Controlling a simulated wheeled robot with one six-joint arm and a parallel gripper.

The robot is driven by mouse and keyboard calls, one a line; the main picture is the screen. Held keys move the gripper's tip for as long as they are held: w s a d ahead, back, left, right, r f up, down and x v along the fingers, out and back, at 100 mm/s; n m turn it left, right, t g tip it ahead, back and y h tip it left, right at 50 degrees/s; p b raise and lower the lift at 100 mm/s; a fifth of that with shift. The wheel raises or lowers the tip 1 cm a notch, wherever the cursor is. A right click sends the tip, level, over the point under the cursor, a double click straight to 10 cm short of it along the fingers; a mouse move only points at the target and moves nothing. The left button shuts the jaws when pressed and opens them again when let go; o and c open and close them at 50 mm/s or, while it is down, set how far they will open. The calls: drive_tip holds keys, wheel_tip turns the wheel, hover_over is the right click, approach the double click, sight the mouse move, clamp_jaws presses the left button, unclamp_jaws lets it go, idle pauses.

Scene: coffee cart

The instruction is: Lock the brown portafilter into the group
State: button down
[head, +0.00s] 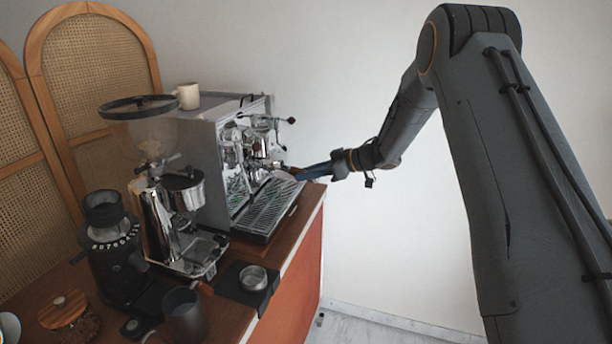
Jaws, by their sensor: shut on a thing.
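The espresso machine (213,150) stands on the wooden cart, its chrome group side facing right. The drip tray (268,208) lies below.
A grinder with a hopper (152,140) stands left of the machine. A black mat (236,292) with a metal cup (253,278), a dark cup (185,315) and a black grinder (112,260) are in front. A white mug (188,96) sits on top.

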drive_tip(key=shift+w+r, duration=0.1)
drive_tip(key=shift+w, duration=0.05)
drive_tip(key=shift+w+d+n+g+y+b, duration=0.3)
drive_tip(key=shift+w+n+g+b, duration=0.3)
drive_tip(key=shift+b, duration=0.2)
drive_tip(key=c, duration=1.4)
unclamp_jaws()
drive_tip(key=shift+c, duration=0.2)
drive_tip(key=shift+o, duration=0.3)
drive_tip(key=shift+s, duration=0.1)
drive_tip(key=shift+d, duration=0.1)
